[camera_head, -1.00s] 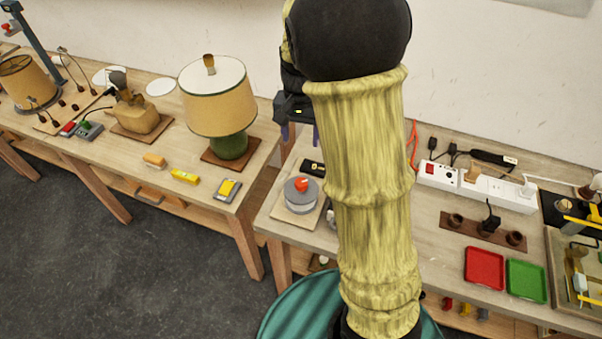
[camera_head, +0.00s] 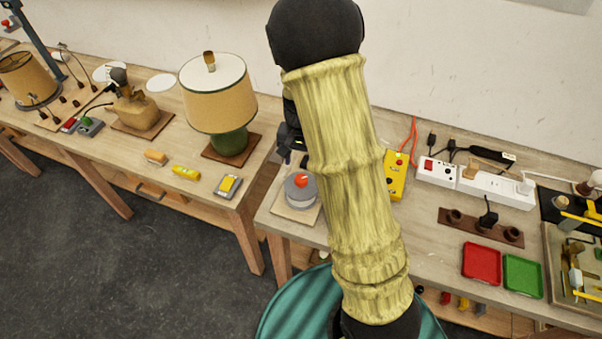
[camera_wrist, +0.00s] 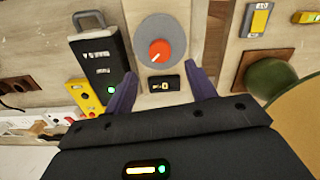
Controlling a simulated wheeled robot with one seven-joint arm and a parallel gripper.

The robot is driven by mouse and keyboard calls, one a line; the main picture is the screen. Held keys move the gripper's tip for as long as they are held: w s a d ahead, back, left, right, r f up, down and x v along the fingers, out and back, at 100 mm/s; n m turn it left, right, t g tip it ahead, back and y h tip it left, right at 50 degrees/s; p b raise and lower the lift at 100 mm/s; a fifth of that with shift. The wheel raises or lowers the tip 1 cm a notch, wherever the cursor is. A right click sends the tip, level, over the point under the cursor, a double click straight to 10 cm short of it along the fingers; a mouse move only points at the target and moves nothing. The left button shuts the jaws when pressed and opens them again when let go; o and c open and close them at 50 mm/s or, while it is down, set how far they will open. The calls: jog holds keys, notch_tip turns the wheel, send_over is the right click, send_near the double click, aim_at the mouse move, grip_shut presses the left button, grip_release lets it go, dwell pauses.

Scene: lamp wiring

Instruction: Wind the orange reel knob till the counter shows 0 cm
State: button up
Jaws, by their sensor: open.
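The orange reel knob (camera_head: 301,181) sits on top of a grey round reel on a light board, on the right-hand table. In the wrist view the orange knob (camera_wrist: 159,51) is on the grey disc (camera_wrist: 150,33), with a small black counter (camera_wrist: 165,84) beside it; its digits are too small to read surely. My gripper (camera_wrist: 163,82) is open and empty, its two purple fingers apart on either side of the counter in the picture, with the knob beyond the fingertips. In the head view my gripper (camera_head: 287,158) is partly hidden behind my arm, close to the reel.
A black case with a handle (camera_wrist: 104,65) stands beside the reel board, with a yellow box (camera_wrist: 83,97) near it. The green lamp (camera_head: 229,143) stands on the left table across a gap. Red (camera_head: 482,263) and green (camera_head: 522,276) trays lie to the right.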

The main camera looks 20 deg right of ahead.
aim_at(301, 178)
notch_tip(301, 178, down, 8)
jog(key=shift+r+p, duration=0.2)
jog(key=shift+p, duration=0.25)
jog(key=shift+c, duration=0.5)
jog(key=c, duration=0.9)
jog(key=shift+n, duration=0.4)
jog(key=n+b, duration=0.2)
jog(key=n, duration=0.2)
jog(key=n+b, duration=0.1)
jog(key=n, duration=0.4)
